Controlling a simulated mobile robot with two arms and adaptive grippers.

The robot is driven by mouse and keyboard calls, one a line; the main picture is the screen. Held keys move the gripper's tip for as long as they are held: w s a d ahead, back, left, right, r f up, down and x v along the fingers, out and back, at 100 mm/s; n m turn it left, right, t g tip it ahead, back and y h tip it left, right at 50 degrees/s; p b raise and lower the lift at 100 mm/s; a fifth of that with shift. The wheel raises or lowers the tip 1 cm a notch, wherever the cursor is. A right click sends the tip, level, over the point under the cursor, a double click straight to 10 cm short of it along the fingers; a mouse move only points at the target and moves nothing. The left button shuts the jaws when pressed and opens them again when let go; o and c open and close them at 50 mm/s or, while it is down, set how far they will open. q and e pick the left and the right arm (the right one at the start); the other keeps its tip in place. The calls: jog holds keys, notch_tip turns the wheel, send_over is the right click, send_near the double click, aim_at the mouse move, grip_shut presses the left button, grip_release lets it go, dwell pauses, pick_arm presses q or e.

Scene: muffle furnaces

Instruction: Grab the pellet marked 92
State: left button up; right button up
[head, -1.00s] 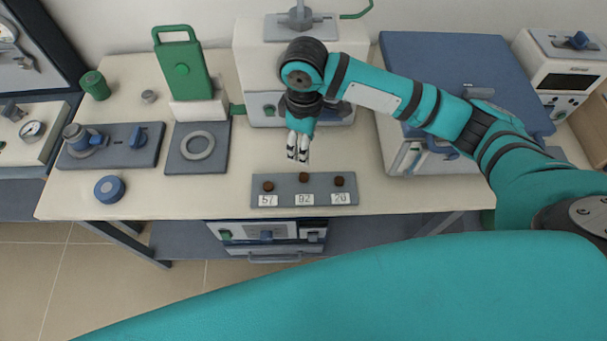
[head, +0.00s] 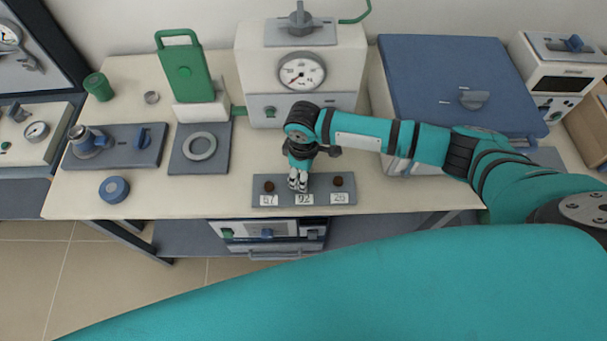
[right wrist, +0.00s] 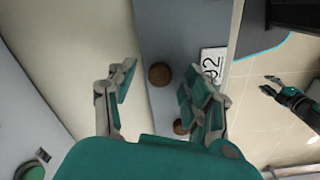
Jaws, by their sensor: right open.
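A grey strip (head: 325,184) near the table's front edge bears brown pellets and white number labels. The label 92 (head: 304,198) is the middle one; its pellet is hidden behind my right gripper (head: 298,185) in the head view. In the right wrist view, the pellet by label 92 (right wrist: 212,65) is a round brown disc (right wrist: 159,74). It lies between the spread, open fingers (right wrist: 157,84), with no contact visible. A second pellet (right wrist: 181,127) is partly covered by one finger. The outer pellets show at left (head: 269,186) and right (head: 337,181).
Behind the strip stands a white unit with a dial gauge (head: 302,72). A blue-lidded furnace (head: 445,85) is at right. At left are a ring on a grey plate (head: 175,165), a blue round piece (head: 114,188) and a green upright piece (head: 183,75).

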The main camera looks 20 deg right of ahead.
jog(key=c, duration=0.8)
jog(key=shift+r, duration=0.15)
